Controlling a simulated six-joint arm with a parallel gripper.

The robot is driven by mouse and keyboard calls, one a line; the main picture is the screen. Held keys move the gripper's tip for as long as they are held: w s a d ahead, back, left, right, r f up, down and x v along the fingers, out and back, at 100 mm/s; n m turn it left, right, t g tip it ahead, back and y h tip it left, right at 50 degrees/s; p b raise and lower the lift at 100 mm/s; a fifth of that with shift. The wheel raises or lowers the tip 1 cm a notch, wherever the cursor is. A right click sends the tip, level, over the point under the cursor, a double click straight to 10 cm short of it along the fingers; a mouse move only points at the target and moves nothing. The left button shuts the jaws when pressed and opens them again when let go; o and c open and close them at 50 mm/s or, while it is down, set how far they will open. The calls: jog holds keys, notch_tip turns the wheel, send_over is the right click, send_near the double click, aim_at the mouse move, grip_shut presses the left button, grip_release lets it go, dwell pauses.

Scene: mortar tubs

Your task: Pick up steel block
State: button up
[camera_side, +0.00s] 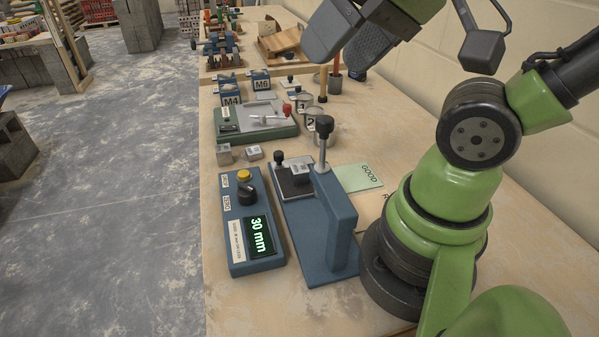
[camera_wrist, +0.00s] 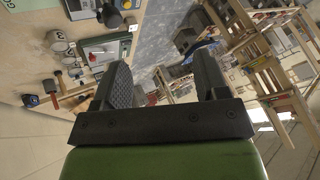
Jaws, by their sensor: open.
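My gripper (camera_side: 342,58) is open and empty, raised above the back of the bench in the side view. In the wrist view its two dark fingers (camera_wrist: 161,65) stand wide apart. A small grey metal-looking block (camera_side: 224,154) sits on the bench, left of centre. A similar grey block (camera_side: 253,153) with a pale label lies just right of it. Another small labelled grey block (camera_side: 301,169) sits on the blue gauge stand (camera_side: 312,235). I cannot tell which one is steel. My gripper is apart from all of them.
A blue box (camera_side: 253,225) with a yellow button and a "30 mm" display stands at the front left. A green "GOOD" pad (camera_side: 357,178) lies right.

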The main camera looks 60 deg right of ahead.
jog(key=shift+w, duration=0.1)
jog(key=n+g+h, duration=0.2)
jog(key=n+g, duration=0.5)
jog(key=n, duration=0.6)
send_over(299, 168)
jog(key=f, duration=2.3)
jog(key=shift+s+a+f, duration=0.15)
jog(key=shift+s, duration=0.05)
jog(key=shift+w+d+f, duration=0.1)
jog(key=shift+f, duration=1.3)
jog(key=shift+w+d+f, duration=0.1)
jog(key=shift+f, duration=1.3)
grip_shut()
